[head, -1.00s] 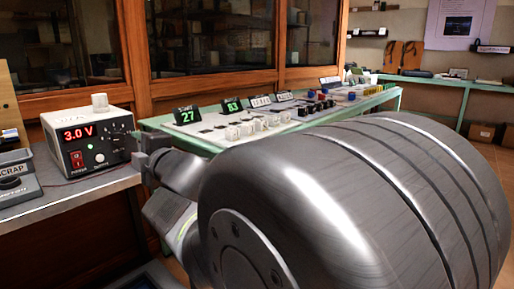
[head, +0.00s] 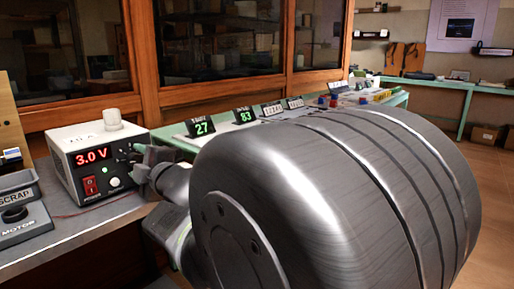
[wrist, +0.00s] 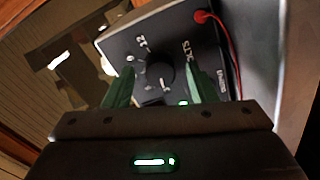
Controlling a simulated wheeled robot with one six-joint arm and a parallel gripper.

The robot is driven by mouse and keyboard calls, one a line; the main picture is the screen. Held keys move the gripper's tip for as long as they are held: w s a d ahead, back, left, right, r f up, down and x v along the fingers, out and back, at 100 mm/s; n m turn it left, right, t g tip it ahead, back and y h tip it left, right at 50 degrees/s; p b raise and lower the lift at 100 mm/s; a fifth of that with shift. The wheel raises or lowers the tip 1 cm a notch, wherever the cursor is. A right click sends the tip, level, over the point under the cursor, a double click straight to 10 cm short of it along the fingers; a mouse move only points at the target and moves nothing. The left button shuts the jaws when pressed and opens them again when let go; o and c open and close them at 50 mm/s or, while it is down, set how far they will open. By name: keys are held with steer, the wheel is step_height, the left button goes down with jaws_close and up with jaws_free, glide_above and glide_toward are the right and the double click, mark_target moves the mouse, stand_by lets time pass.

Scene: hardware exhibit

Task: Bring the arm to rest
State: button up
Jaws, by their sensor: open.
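My gripper (head: 140,165) is in front of the right side of the power supply (head: 70,152) in the head view and hides part of its dial. In the wrist view my gripper (wrist: 160,75) has its two green fingers spread, one to each side of a black knob (wrist: 159,76) on the supply's panel. Nothing is visibly held; I cannot tell whether the fingers touch the knob. The supply's red display reads 3.0 V. My large grey arm link fills the middle and right of the head view.
A green-edged table (head: 178,139) behind my arm holds displays reading 27 and 83 (head: 241,117). A red lead (wrist: 226,38) plugs into the supply.

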steer(key=m+p, duration=0.1)
steer(key=p, duration=0.1)
steer(key=m+p, duration=0.2)
steer(key=shift+r+m, duration=0.2)
steer(key=shift+m, duration=0.1)
steer(key=m+p, duration=0.4)
steer(key=p, duration=0.1)
steer(key=m+p, duration=0.4)
steer(key=p, duration=0.2)
steer(key=m+p, duration=0.2)
steer(key=shift+f+p, duration=0.2)
steer(key=shift+p, duration=0.2)
steer(key=shift+m, duration=0.4)
